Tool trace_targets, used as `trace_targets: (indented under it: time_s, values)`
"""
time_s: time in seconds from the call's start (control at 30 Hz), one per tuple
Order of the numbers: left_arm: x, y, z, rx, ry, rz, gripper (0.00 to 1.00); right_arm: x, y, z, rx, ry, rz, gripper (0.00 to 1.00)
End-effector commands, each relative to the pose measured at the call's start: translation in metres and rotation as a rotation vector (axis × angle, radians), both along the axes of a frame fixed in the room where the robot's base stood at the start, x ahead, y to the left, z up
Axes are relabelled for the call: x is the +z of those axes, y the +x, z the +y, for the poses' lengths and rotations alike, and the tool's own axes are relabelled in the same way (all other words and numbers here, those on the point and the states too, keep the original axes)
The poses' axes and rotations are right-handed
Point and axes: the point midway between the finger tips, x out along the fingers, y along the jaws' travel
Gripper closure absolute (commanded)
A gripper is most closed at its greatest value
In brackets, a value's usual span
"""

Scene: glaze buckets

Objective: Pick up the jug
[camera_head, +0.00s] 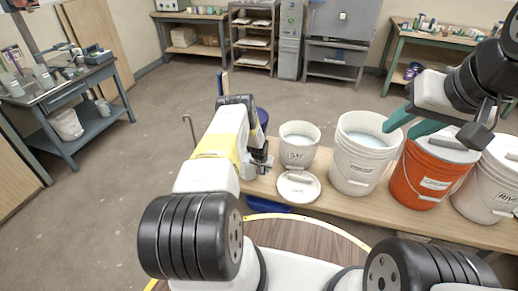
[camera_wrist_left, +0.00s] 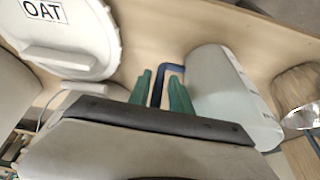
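The jug (camera_wrist_left: 235,95) is pale grey-white with a dark blue handle (camera_wrist_left: 172,70) on its left side in the left wrist view. It appears to lie across that picture because the wrist camera is tilted. My left gripper (camera_wrist_left: 163,92) has its two green fingers apart, with part of the handle showing between them. I cannot tell whether either finger touches the handle. In the head view my left arm hides most of the jug. My right gripper (camera_head: 412,122) is open and empty, raised in front of the buckets at the right.
On the wooden bench (camera_head: 345,203) stand a small OAT bucket (camera_head: 298,150), a white lid (camera_head: 298,187), a large white bucket (camera_head: 357,165), an orange bucket (camera_head: 415,182) and another white bucket (camera_head: 485,190). A shiny bowl (camera_wrist_left: 297,88) sits beyond the jug in the wrist view.

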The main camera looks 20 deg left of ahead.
Motion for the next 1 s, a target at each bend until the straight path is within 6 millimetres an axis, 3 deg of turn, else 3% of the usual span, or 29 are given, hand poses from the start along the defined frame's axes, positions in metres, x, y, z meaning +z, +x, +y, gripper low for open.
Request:
trace_targets:
  time_s: [0.17, 0.3, 1.0]
  values:
    - [0.0002, 0.0000, 0.0002, 0.000, 0.000, 0.000, 0.75, 0.0001, -0.0001, 0.0000, 0.000, 0.000, 0.000, 0.64]
    - [0.0003, -0.0001, 0.0003, 0.000, 0.000, 0.000, 1.00, 0.0001, -0.0001, 0.0000, 0.000, 0.000, 0.000, 0.64]
    - [-0.0007, -0.0011, -0.0003, 0.001, -0.002, 0.002, 1.00, 0.0000, 0.0000, 0.0000, 0.000, 0.000, 0.000, 0.64]
